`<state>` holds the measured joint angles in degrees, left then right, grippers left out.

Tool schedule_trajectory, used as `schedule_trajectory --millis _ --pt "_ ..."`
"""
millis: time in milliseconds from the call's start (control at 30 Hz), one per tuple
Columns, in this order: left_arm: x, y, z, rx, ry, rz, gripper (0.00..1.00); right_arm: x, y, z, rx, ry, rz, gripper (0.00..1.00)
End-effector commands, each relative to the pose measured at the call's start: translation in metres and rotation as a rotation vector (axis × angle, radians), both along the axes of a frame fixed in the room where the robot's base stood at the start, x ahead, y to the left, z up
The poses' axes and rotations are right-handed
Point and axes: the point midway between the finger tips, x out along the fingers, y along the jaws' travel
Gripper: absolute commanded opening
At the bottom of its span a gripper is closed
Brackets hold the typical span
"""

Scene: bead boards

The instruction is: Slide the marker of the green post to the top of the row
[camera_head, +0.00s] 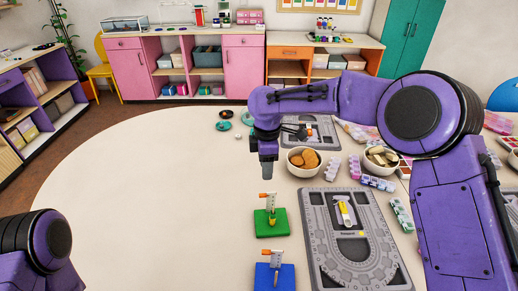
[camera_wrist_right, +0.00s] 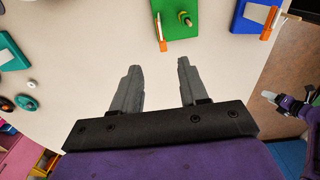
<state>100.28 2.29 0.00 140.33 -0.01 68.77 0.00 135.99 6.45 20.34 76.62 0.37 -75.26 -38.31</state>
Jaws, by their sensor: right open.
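The green post's board (camera_head: 260,229) lies on the table, left of the grey bead tray, with an upright post and an orange marker (camera_head: 265,195) high on it in the head view. In the right wrist view the green board (camera_wrist_right: 190,30) is at the top, with an orange bar (camera_wrist_right: 162,42) at its edge. My right gripper (camera_head: 267,174) hangs above the table, farther back than the green post and apart from it. Its fingers (camera_wrist_right: 156,64) are spread and empty. A small gripper tip, seemingly my left (camera_wrist_right: 276,97), shows at the wrist view's right edge; its jaws are unclear.
A blue board (camera_head: 286,282) with a similar post stands nearer. A teal board (camera_wrist_right: 10,52) shows at the wrist view's left edge. The grey bead tray (camera_head: 318,215) and bowls (camera_head: 300,170) lie to the right. The table's left side is clear.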

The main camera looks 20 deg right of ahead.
Motion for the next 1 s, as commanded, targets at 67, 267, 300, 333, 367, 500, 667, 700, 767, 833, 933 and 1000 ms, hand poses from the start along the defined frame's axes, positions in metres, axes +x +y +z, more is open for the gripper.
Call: schedule_trajectory --millis 67,267,300,333,367,500,667,700,767,833,933,1000 --pt "0.000 0.000 0.000 -0.001 0.001 0.000 0.52 -0.002 0.000 0.000 0.000 -0.001 0.000 0.44" --pt "-0.001 0.000 0.003 0.000 0.002 0.000 0.52 -0.005 0.002 -0.025 -0.001 -0.002 0.003 0.44" --pt "-0.001 0.000 0.005 0.000 0.002 0.000 0.52 -0.004 0.002 -0.035 0.000 0.000 0.003 0.44" --pt "-0.001 0.000 0.005 0.000 0.002 0.000 0.52 -0.004 0.002 -0.042 -0.001 0.001 0.004 0.44" --pt "-0.001 0.000 0.006 0.000 0.002 0.000 0.52 -0.003 0.002 -0.049 -0.001 0.001 0.004 0.44" --pt "-0.001 0.000 0.010 0.000 0.002 0.000 0.52 -0.002 0.002 -0.079 -0.001 0.002 0.002 0.44" --pt "0.000 0.000 0.012 -0.001 0.001 0.000 0.52 -0.001 0.000 -0.099 -0.001 0.000 0.001 0.44" --pt "0.000 0.000 0.012 -0.001 0.001 0.000 0.52 -0.001 0.000 -0.102 -0.001 0.000 0.000 0.44" --pt "0.000 0.000 0.012 -0.001 0.001 0.000 0.52 -0.002 0.000 -0.104 -0.001 0.000 0.000 0.44" --pt "0.000 0.000 0.012 0.000 0.001 0.000 0.52 -0.002 0.000 -0.106 0.000 -0.001 0.000 0.44" --pt "0.000 0.000 0.012 0.000 0.001 0.000 0.52 -0.002 0.000 -0.106 0.000 -0.001 0.000 0.44" --pt "0.000 0.000 0.012 0.000 0.001 0.000 0.52 -0.002 0.000 -0.106 0.000 -0.001 0.000 0.40"
